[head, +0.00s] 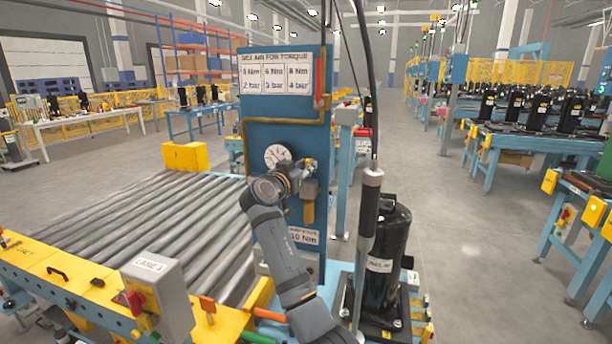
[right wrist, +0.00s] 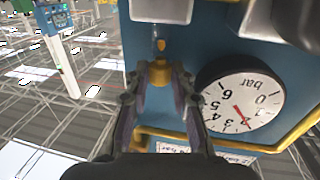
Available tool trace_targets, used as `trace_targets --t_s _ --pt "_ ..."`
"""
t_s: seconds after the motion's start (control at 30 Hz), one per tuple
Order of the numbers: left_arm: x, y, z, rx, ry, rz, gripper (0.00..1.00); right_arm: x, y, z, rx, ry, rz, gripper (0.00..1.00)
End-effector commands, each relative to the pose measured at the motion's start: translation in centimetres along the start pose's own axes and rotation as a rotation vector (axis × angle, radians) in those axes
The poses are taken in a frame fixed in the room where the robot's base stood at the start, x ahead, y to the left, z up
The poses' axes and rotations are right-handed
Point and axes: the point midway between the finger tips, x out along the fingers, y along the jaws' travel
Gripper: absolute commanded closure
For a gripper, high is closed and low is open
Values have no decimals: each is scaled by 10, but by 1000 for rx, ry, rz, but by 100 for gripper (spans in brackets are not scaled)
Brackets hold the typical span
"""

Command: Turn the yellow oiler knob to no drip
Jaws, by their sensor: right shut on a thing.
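The yellow oiler knob (right wrist: 159,74) shows in the right wrist view, between my right gripper's fingertips (right wrist: 160,82). Above it in that picture is a small clear sight part with a yellow drop shape (right wrist: 161,44). The right gripper is shut on the knob, one finger on each side. In the head view the right gripper (head: 303,170) is at the blue panel (head: 262,120), just right of the gauge, and it hides the knob there. The knob's setting cannot be read. My left gripper is out of view.
A round pressure gauge (head: 277,156) sits close to the gripper; it also shows upside down in the right wrist view (right wrist: 243,103). A yellow pipe (head: 290,125) runs around the panel. A black compressor (head: 388,250) stands to the right, with a hanging tool (head: 369,215) before it.

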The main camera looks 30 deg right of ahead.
Motion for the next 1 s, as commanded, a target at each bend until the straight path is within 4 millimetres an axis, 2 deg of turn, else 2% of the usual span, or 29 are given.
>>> trace_targets --t_s 0.47,0.5,0.67,1.0 --pt "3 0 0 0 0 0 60 0 0 0 -1 -2 19 100" --pt "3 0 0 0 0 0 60 0 0 0 -1 -2 19 75" --pt "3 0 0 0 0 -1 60 0 0 0 -1 -1 18 54" --pt "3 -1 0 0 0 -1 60 0 -1 -1 1 0 16 54"
